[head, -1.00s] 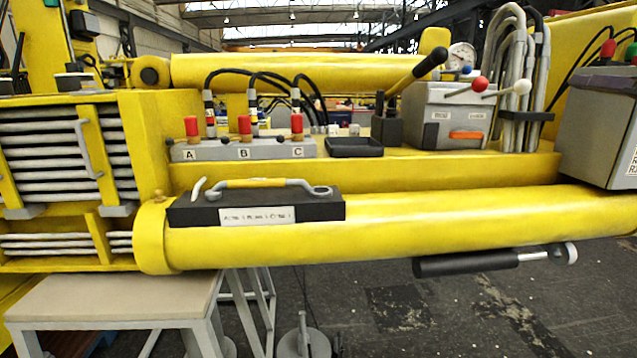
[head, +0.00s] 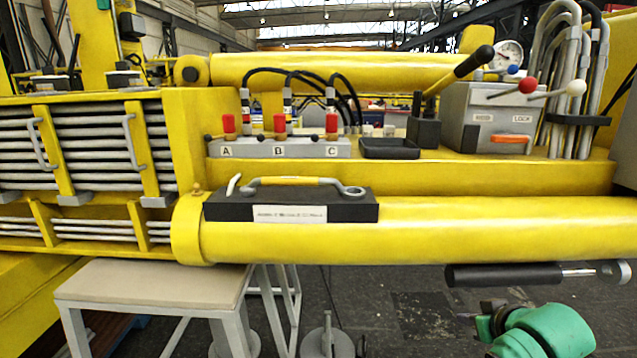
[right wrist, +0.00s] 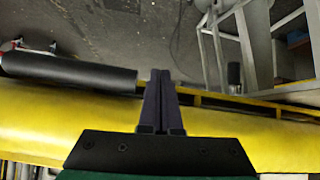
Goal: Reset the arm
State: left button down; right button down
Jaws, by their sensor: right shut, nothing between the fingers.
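The yellow boom arm (head: 450,226) runs across the head view, with a second yellow tube (head: 360,73) behind it. My right gripper (head: 472,314) is low at the right of the head view, below the boom and the black cylinder (head: 505,274), on a green arm. In the right wrist view its dark fingers (right wrist: 160,76) are together and empty, seen against the yellow boom. The black cylinder (right wrist: 70,80) lies to their left there. My left gripper is not in view.
A valve block (head: 280,148) with red-topped levers A, B and C, a black tray (head: 390,149) and a grey lever box (head: 490,112) sit on the boom deck. A black holder (head: 290,206) carries a wrench. A beige-topped stand (head: 150,282) is below left.

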jog(key=s+a+f+n+g, duration=0.1)
jog(key=s+a+f+g, duration=0.25)
jog(key=s+f, duration=0.6)
jog(key=s+a+f+g, duration=0.2)
jog(key=s+a+f, duration=0.2)
jog(key=s+f, duration=0.55)
jog(key=s+f+g, duration=0.1)
jog(key=s+f, duration=0.2)
jog(key=f, duration=0.9)
jog(key=s+f+g, duration=0.1)
jog(key=s+f, duration=0.1)
jog(key=f, duration=0.9)
jog(key=s+d+f, duration=0.3)
jog(key=s+f, duration=1)
jog(key=s, duration=0.3)
jog(key=shift+g, duration=0.45)
